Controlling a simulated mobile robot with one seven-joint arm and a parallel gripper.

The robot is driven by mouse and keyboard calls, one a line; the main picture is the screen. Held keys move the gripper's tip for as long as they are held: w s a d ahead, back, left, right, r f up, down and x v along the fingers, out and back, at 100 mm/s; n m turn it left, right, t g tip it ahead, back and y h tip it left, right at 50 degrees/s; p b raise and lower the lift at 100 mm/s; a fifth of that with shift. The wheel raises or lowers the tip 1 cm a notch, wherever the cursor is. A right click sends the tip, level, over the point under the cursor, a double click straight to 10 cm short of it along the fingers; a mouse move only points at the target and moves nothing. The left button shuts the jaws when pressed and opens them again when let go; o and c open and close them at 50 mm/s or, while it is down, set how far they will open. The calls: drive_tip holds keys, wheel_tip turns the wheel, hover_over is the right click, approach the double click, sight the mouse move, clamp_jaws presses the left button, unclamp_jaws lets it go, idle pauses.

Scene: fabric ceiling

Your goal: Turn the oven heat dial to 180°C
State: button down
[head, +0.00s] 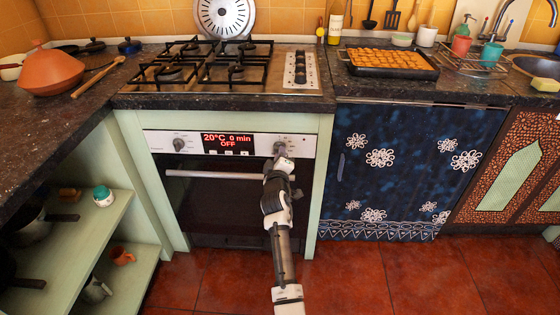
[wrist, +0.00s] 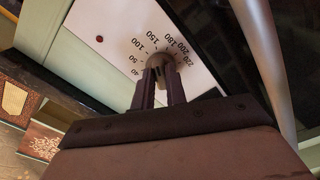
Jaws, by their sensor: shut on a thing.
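The oven heat dial (wrist: 157,60) is a small round grey knob on the oven's pale control panel. Printed numbers from 40 to 220 arc around it, with 180 among the upper right ones. My gripper (wrist: 161,78) is shut on the dial, one dark finger on each side. In the head view my gripper (head: 280,157) reaches up to the right end of the panel and mostly hides the dial. The oven display (head: 228,143) reads 20°C, 0 min, OFF. I cannot tell which number the dial points to.
A second knob (head: 179,145) is on the panel's left. The oven door handle (head: 215,174) runs just below the panel, close to my gripper. The gas hob (head: 215,75) and countertop are above. The floor (head: 345,275) in front is clear.

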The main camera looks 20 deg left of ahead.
drive_tip(key=m+b, duration=0.3)
drive_tip(key=m, duration=0.2)
drive_tip(key=shift+a+f+m+b, duration=0.1)
drive_tip(key=shift+f+m+b, duration=0.05)
drive_tip(key=shift+m+b, duration=0.25)
idle(0.4)
drive_tip(key=c, duration=1.4)
unclamp_jaws()
drive_tip(key=shift+c, duration=0.2)
drive_tip(key=shift+s, duration=0.1)
drive_tip(key=v, duration=1.3)
drive_tip(key=shift+s+b, duration=0.3)
drive_tip(key=shift+s, duration=0.05)
